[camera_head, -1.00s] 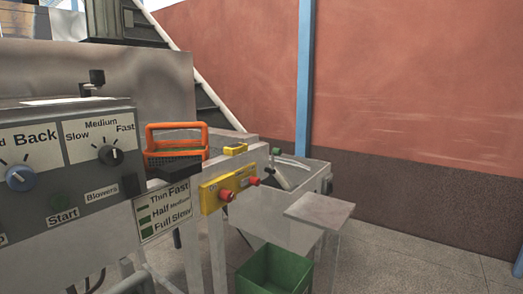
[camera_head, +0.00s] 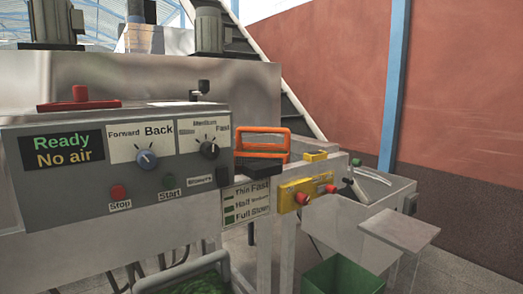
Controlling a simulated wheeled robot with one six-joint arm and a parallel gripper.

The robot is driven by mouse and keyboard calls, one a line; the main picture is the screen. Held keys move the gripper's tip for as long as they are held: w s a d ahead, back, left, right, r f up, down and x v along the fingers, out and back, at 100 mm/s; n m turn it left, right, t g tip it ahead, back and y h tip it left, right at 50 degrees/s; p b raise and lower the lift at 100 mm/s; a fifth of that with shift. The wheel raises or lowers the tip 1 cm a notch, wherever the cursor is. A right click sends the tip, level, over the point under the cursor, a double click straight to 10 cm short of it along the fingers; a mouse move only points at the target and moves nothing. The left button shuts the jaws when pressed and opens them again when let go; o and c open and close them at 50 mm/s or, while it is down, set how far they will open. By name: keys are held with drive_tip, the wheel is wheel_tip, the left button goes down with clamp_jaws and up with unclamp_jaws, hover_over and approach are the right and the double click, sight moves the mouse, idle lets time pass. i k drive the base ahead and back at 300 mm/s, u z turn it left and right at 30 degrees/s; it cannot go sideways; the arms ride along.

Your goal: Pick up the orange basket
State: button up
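The orange basket (camera_head: 263,141) sits on the machine just behind the right end of the grey control panel. Its orange handle frame stands upright. Its lower part is partly hidden by a black block (camera_head: 252,169) in front of it. My gripper is not in view, and nothing is seen touching the basket.
The grey control panel (camera_head: 75,188) with knobs and buttons fills the left. A yellow box with red buttons (camera_head: 308,192), a metal sink (camera_head: 376,186), a flat metal plate (camera_head: 399,229) and a green bin (camera_head: 343,276) stand right of the basket. A red wall (camera_head: 462,130) closes the right side.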

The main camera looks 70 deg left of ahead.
sight(263, 146)
drive_tip(key=u, duration=0.35)
drive_tip(key=i, duration=1.85)
drive_tip(key=u, duration=1.15)
drive_tip(key=i, duration=1.05)
drive_tip(key=u, duration=1.55)
drive_tip(key=i, duration=0.55)
drive_tip(key=u, duration=0.55)
